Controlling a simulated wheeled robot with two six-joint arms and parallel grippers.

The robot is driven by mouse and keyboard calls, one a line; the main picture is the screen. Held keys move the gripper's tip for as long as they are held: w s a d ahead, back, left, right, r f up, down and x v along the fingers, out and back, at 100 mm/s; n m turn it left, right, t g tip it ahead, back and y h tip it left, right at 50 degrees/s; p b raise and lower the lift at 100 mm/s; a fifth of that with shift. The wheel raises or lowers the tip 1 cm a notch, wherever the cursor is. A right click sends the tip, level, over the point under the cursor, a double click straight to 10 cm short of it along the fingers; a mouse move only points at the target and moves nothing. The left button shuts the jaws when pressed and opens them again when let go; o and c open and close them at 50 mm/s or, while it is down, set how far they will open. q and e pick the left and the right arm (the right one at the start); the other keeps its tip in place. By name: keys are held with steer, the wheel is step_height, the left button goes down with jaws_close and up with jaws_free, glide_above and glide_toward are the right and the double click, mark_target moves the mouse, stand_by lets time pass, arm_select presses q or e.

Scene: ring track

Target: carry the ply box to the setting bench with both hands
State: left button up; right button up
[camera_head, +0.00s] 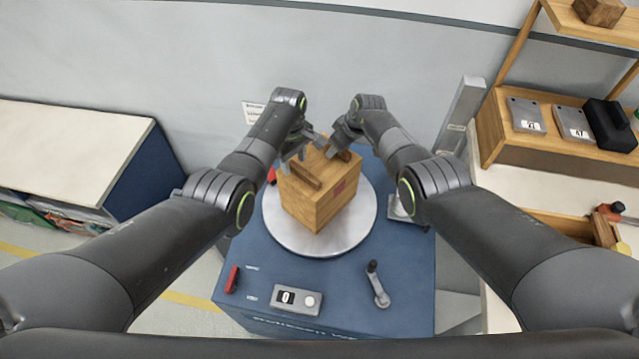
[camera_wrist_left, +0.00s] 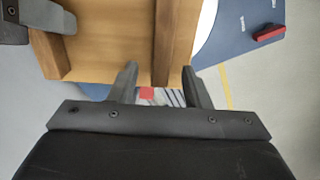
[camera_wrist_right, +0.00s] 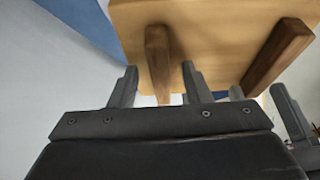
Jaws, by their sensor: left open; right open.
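The ply box (camera_head: 318,196) is a light wooden box with two dark wooden bars on top and a reddish mark on one side. It sits on a round pale turntable (camera_head: 320,241) on a blue cabinet. My left gripper (camera_head: 295,155) is open at the left bar (camera_head: 306,175); in the left wrist view that bar (camera_wrist_left: 174,40) reaches between the two fingers (camera_wrist_left: 161,75). My right gripper (camera_head: 333,145) is open at the far bar; in the right wrist view that bar (camera_wrist_right: 158,55) lies between the fingers (camera_wrist_right: 159,76). I cannot tell whether any finger touches wood.
The blue cabinet (camera_head: 330,290) carries a red lever (camera_head: 232,279), a counter box (camera_head: 298,299) and a crank (camera_head: 377,285). A white-topped bench (camera_head: 70,150) stands at left. At right are a wooden shelf (camera_head: 560,135) and a grey post (camera_head: 461,112). Floor shows between left bench and cabinet.

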arm_select(q)
steer(key=shift+f, duration=0.1)
steer(key=shift+c, duration=0.2)
arm_select(e)
steer(key=shift+c, duration=0.2)
arm_select(q)
jaws_close()
arm_select(e)
jaws_close()
stand_by(0.8)
